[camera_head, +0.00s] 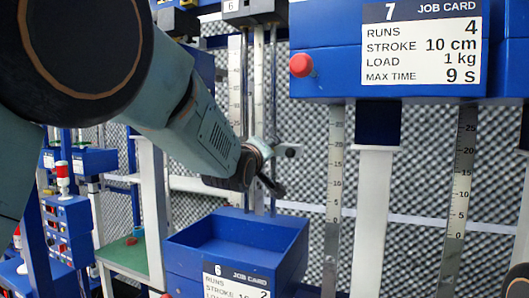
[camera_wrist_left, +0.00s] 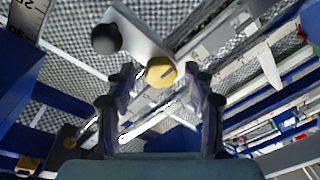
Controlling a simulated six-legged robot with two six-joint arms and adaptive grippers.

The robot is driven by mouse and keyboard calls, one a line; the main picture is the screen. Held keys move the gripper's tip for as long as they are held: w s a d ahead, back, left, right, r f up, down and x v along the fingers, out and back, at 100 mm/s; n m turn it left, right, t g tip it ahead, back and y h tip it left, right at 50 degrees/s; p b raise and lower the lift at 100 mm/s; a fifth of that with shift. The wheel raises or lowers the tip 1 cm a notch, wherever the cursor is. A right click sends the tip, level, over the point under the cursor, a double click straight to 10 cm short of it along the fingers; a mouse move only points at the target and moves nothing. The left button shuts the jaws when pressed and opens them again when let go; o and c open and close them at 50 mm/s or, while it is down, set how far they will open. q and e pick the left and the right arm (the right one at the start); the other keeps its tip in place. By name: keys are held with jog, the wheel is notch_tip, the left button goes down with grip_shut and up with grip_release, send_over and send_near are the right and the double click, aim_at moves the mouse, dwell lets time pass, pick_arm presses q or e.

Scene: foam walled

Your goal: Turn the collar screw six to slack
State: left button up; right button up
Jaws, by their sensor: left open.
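In the left wrist view a round yellow screw head (camera_wrist_left: 160,72) with a dark line across it sits on a pale metal collar bar (camera_wrist_left: 135,32). A black ball knob (camera_wrist_left: 106,39) is on the same bar; a dark knob also shows in the head view (camera_head: 291,152). My left gripper (camera_wrist_left: 160,85) is open, with the yellow head in the gap between its fingertips; whether they touch it I cannot tell. In the head view the left gripper (camera_head: 268,183) is at the rails above the blue station 6 box (camera_head: 292,240), and it hides most of the collar.
A large blue station 7 box (camera_head: 330,70) with a red button (camera_head: 301,65) and a job card (camera_head: 420,45) stands right of the gripper. Scaled posts (camera_head: 334,190) stand below it. A green table (camera_head: 125,255) and blue units are at left. Patterned foam covers the back wall.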

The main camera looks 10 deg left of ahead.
pick_arm(q)
jog(key=shift+s, duration=0.1)
jog(key=s, duration=1.2)
jog(key=shift+a, duration=0.35)
jog(key=shift+w, duration=0.1)
jog(key=shift+f, duration=0.1)
